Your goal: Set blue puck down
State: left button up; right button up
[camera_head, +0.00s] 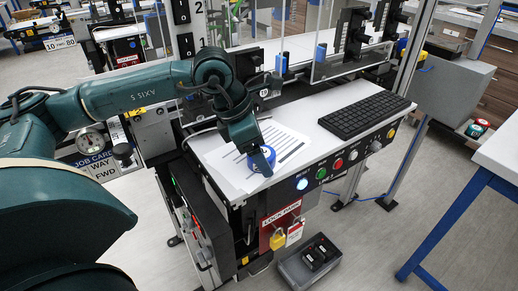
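The blue puck (256,165) is at the front edge area of the white worktop, over the printed sheets of paper. My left gripper (263,157) points down at the puck, with a finger across its near side. It appears shut on the puck; the far finger is hidden. I cannot tell whether the puck's underside touches the paper (288,142) or hangs just above it. My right gripper is not in view.
A black keyboard (365,114) lies to the right on the worktop (322,144). Lit buttons (302,184) line its front panel. A clear guard (345,40) and conveyor parts stand behind. A grey bin (309,262) sits on the floor below. Bare worktop lies between papers and keyboard.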

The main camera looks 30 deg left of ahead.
pick_arm(q)
jog(key=v, duration=1.2)
jog(key=shift+r+p, duration=0.15)
jog(key=shift+p, duration=0.2)
